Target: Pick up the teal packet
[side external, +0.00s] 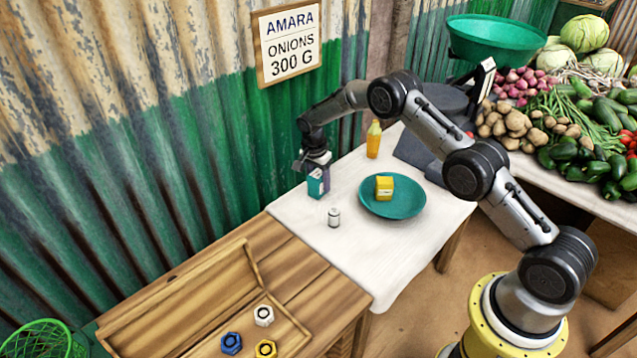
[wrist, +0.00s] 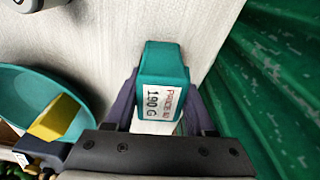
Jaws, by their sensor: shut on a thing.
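The teal packet (side external: 316,184) is at the far left of the white cloth, close to the corrugated wall. In the wrist view the teal packet (wrist: 161,70) stands between my fingers, with a white label reading 190 G facing the camera. My gripper (side external: 318,170) is shut on the packet, one finger on each side; it also shows in the wrist view (wrist: 160,105). I cannot tell whether the packet's bottom touches the cloth.
A teal dish (side external: 412,203) holds a yellow packet (side external: 384,188). A small metal weight (side external: 334,217) and an orange bottle (side external: 374,139) stand nearby. The corrugated wall (wrist: 265,90) is close on one side. A wooden tray (side external: 215,305) with coloured hex nuts lies front left.

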